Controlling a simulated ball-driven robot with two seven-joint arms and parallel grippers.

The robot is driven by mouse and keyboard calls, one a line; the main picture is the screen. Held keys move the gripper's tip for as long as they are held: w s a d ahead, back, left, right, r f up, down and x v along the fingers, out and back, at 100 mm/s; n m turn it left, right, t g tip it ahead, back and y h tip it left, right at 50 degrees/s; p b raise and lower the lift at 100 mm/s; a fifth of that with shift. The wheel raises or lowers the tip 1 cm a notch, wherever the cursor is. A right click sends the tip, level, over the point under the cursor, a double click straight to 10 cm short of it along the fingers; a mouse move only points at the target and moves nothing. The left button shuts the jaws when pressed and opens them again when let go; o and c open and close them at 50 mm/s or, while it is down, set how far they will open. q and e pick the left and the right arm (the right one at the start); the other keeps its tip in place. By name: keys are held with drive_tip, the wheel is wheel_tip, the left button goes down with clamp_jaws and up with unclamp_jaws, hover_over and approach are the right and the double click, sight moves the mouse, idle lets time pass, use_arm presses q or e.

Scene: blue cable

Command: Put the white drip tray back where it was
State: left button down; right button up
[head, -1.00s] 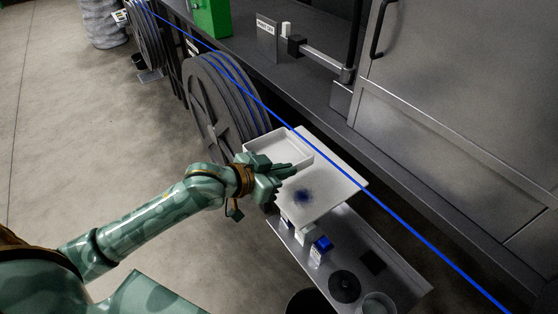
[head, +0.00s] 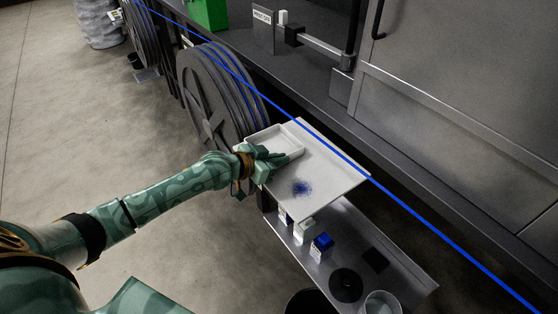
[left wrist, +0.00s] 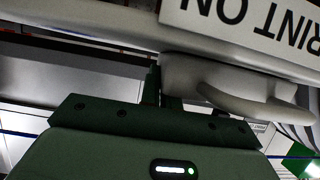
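In the left wrist view the fingers (left wrist: 160,92) are close together against a pale rounded part with a curved loop (left wrist: 240,98). They look shut on the tray, though the grip itself is partly hidden. My right gripper is in neither view.
The board has a blue stain (head: 302,188). Below it a metal shelf (head: 330,272) carries small bottles (head: 321,243), a black disc (head: 346,285) and a cup (head: 382,303). A taut blue cable (head: 410,205) crosses over the board. A cable reel (head: 205,95) stands behind left.

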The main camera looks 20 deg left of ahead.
use_arm(q)
drive_tip(key=c, duration=1.6)
unclamp_jaws()
drive_tip(key=shift+c, duration=0.2)
drive_tip(key=p+v, duration=0.2)
drive_tip(key=v, duration=1)
